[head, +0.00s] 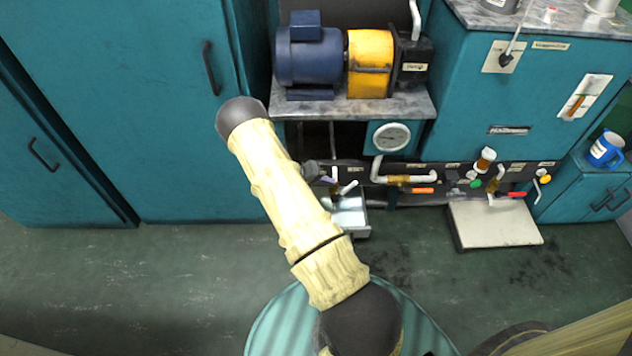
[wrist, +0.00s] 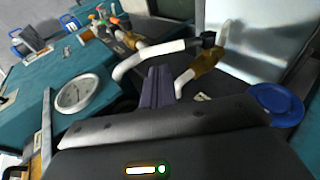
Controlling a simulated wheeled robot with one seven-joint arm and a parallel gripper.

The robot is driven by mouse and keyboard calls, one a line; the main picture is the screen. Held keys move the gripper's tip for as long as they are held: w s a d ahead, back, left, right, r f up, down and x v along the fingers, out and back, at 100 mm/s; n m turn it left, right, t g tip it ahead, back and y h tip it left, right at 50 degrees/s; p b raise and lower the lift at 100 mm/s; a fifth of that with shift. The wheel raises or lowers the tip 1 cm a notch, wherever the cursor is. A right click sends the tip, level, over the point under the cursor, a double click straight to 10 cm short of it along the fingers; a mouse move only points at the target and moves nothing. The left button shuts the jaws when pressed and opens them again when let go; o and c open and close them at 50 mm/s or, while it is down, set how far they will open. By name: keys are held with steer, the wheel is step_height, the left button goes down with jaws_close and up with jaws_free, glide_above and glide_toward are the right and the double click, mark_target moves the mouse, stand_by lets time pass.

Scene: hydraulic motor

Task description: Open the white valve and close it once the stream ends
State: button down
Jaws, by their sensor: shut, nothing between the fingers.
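The white valve shows in the head view as a white lever (head: 348,187) on a brass body, low on the panel left of the gauge. In the wrist view a white lever (wrist: 227,33) angles up from the brass body (wrist: 207,64). My gripper (head: 326,180) is mostly behind my arm in the head view, just left of the valve. In the wrist view its purple fingers (wrist: 155,87) are shut and empty, a little left of the brass body. I cannot tell whether they touch the valve. A metal tray (head: 350,216) lies below the valve. I cannot make out a stream.
A white bent pipe (wrist: 150,57) passes close beyond my fingers. A pressure gauge (head: 391,136) is above right. An orange-handled valve (head: 422,190) and a red-handled valve (head: 517,194) are farther right. A blue round knob (wrist: 277,104) is near my gripper. A pale platform (head: 495,223) stands at right.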

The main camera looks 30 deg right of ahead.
mark_target(347, 187)
steer(key=b+x, duration=0.1)
steer(key=x, duration=0.3)
steer(key=shift+s+d+f, duration=0.15)
steer(key=shift+f, duration=0.2)
steer(key=shift+s+d+f+b, duration=0.15)
steer(key=shift+d+f+b, duration=0.05)
steer(key=shift+d+b, duration=0.25)
